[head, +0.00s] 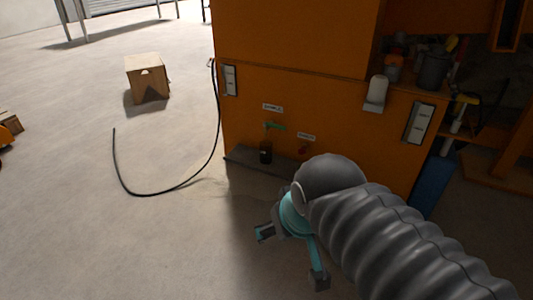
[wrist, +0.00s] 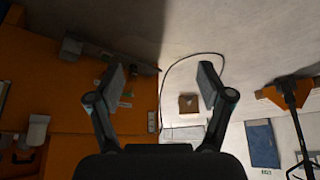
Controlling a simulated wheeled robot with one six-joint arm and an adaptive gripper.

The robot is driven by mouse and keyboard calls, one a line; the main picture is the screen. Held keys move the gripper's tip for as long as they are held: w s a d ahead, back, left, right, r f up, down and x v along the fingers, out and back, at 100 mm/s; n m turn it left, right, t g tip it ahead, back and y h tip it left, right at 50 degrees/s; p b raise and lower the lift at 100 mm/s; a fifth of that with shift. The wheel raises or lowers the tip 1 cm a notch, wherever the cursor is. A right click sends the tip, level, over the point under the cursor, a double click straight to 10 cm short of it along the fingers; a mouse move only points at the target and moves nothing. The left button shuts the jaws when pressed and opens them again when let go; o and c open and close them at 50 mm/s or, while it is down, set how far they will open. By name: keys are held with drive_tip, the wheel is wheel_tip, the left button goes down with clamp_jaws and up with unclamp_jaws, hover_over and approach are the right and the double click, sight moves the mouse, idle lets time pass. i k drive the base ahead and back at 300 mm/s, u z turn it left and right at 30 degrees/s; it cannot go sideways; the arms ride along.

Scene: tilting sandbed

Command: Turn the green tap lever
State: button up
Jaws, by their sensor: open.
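The green tap lever (head: 274,126) sits low on the front of the orange cabinet (head: 300,100) in the head view, below a small white label. A dark cup-like container (head: 266,152) is directly under it. My gripper (head: 291,256) is in front of the cabinet, lower in the picture than the lever and apart from it. Its two fingers are spread, with nothing between them. In the wrist view my gripper (wrist: 162,85) is open too. A small green spot beside the left finger there looks like the lever, partly hidden by that finger.
A red tap (head: 303,150) is right of the green one, under its own label. A grey ledge (head: 245,158) runs along the cabinet's foot. A black hose (head: 160,194) loops over the floor to the left. A wooden box (head: 148,78) stands farther back. Much floor is clear.

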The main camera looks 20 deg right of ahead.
sight(265, 124)
drive_tip(key=z, duration=0.75)
drive_tip(key=i, duration=1.25)
drive_tip(key=u, duration=0.45)
